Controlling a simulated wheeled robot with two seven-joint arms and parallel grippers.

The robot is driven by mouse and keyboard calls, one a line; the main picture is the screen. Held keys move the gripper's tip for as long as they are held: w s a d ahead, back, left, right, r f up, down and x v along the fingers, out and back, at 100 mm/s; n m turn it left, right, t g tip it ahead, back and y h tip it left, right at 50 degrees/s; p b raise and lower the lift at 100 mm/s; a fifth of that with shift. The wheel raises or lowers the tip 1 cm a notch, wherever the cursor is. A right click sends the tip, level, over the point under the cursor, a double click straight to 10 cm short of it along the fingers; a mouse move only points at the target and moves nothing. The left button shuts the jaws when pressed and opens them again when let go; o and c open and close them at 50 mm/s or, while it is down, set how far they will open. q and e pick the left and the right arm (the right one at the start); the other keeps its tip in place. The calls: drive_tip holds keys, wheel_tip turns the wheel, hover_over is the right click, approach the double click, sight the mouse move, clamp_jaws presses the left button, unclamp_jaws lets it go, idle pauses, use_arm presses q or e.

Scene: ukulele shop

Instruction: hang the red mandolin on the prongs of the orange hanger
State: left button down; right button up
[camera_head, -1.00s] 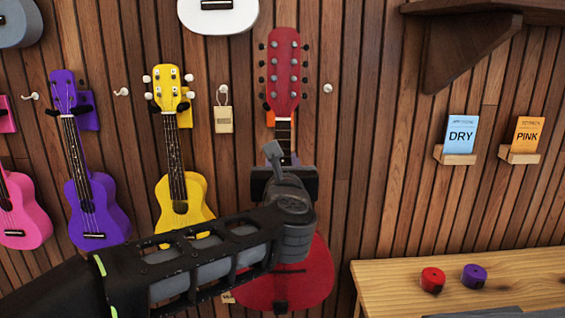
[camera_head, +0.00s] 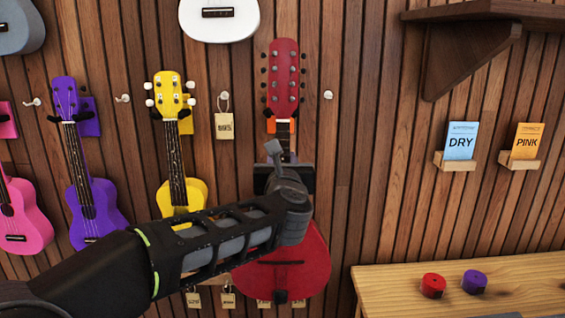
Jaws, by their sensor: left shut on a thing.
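The red mandolin (camera_head: 283,75) is upright in front of the wall, head up and round body (camera_head: 300,270) down. My left gripper (camera_head: 285,178) is shut on its neck below the head; my arm and wrist hide the fingertips and part of the body. The orange hanger (camera_head: 271,125) shows as small orange patches just behind the neck, under the head. Dark prong tips show on both sides of the neck there. I cannot tell whether the mandolin rests on them. My right gripper is not in view.
Yellow (camera_head: 181,197), purple (camera_head: 92,213) and pink (camera_head: 18,215) ukuleles hang at the left. A white one (camera_head: 219,22) hangs above. A wooden bench (camera_head: 390,285) with red (camera_head: 433,286) and purple (camera_head: 474,282) round items stands at the lower right. A dark shelf (camera_head: 470,50) juts out at the upper right.

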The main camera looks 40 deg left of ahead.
use_arm(q)
drive_tip(key=shift+r+p+x, duration=0.1)
drive_tip(key=shift+p+x, duration=0.15)
drive_tip(key=shift+x, duration=0.8)
drive_tip(key=shift+r+p+x, duration=0.15)
drive_tip(key=shift+p+x, duration=0.05)
drive_tip(key=shift+x, duration=0.8)
drive_tip(key=shift+w, duration=0.1)
drive_tip(key=shift+x, duration=0.85)
drive_tip(key=shift+w+d+r, duration=0.1)
drive_tip(key=shift+w, duration=0.1)
drive_tip(key=shift+x, duration=2.65)
drive_tip(key=shift+r, duration=0.1)
drive_tip(key=shift+f+b, duration=1.1)
drive_tip(key=shift+b, duration=0.35)
drive_tip(key=shift+f, duration=0.1)
